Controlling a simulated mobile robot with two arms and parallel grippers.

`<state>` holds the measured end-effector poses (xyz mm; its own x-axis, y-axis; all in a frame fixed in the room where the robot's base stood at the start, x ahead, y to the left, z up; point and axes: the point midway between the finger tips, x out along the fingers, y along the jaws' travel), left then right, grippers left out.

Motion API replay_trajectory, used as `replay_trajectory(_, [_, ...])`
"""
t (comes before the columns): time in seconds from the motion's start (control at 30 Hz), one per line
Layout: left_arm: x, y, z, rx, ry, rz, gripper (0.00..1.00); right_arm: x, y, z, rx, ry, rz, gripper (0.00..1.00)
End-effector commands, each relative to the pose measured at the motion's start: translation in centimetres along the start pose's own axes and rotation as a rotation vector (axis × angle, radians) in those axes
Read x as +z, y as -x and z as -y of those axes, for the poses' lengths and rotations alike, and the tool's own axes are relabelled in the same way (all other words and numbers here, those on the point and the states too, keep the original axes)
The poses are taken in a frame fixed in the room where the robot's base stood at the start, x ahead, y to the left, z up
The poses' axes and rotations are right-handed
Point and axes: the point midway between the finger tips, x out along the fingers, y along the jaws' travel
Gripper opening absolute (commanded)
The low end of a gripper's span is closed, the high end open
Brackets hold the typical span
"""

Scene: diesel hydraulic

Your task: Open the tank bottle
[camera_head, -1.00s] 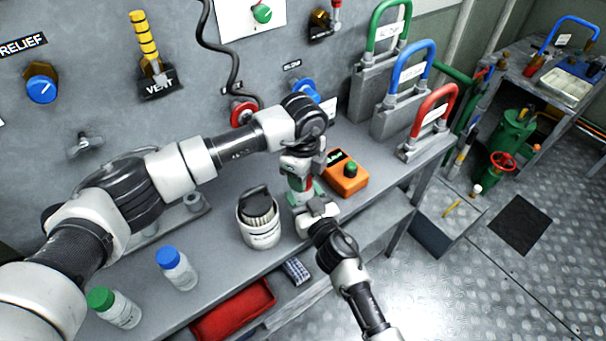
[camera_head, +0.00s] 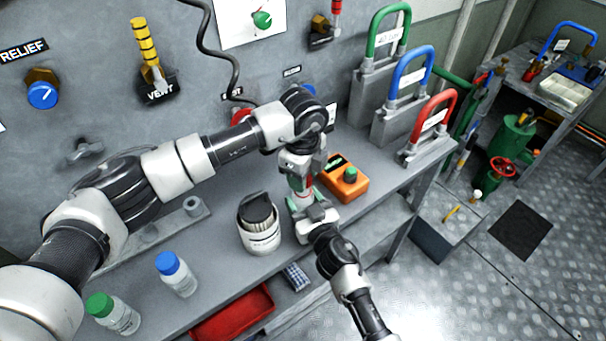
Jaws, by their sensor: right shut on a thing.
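A small bottle-like thing with red and green parts (camera_head: 303,186) stands between my two grippers, mostly hidden by them. I take it for the tank bottle, but its cap is not clear. My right gripper (camera_head: 305,210), whose arm comes from the lower right, is shut on its lower part. My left gripper (camera_head: 301,172) points down over its top from above. Its fingers are too hidden to tell whether they are open or shut. Two other bottles, one blue-capped (camera_head: 176,275) and one green-capped (camera_head: 112,313), stand upright at the bench's lower left.
A white canister with a dark top (camera_head: 259,222) stands left of the grippers. An orange box with a green button (camera_head: 344,180) sits close on the right. Large padlocks (camera_head: 428,130) stand at the bench's right end. A red tray (camera_head: 232,313) lies below the bench top.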

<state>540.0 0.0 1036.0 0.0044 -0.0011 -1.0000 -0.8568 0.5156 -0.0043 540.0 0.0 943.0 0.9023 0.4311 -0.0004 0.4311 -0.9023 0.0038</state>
Motion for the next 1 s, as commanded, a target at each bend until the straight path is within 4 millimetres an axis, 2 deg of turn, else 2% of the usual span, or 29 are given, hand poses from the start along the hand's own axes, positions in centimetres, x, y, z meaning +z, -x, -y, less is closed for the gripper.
replay_trajectory(0.17, [0.0,0.5,0.0,-0.001,0.0,0.0,0.12,0.1,0.0,0.0,0.0,0.0,0.002,0.0])
replay_trajectory(0.43, [0.0,3.7,0.0,-0.001,0.0,0.0,0.12,0.1,0.0,0.0,0.0,0.0,0.002,0.0])
replay_trajectory(0.67, [0.0,4.0,0.0,0.0,0.0,0.0,0.12,0.1,0.0,0.0,0.0,0.0,0.002,0.0])
replay_trajectory(0.7, [0.0,4.0,0.0,0.0,0.0,0.0,0.12,0.1,0.0,0.0,0.0,0.0,0.002,0.58])
replay_trajectory(0.87, [0.0,4.0,0.0,0.0,0.0,0.0,0.12,0.1,0.0,0.0,0.0,0.0,0.002,0.83])
replay_trajectory(1.0, [0.0,4.0,0.0,0.0,0.0,0.0,0.12,0.0,0.0,0.0,0.0,0.0,0.001,0.85])
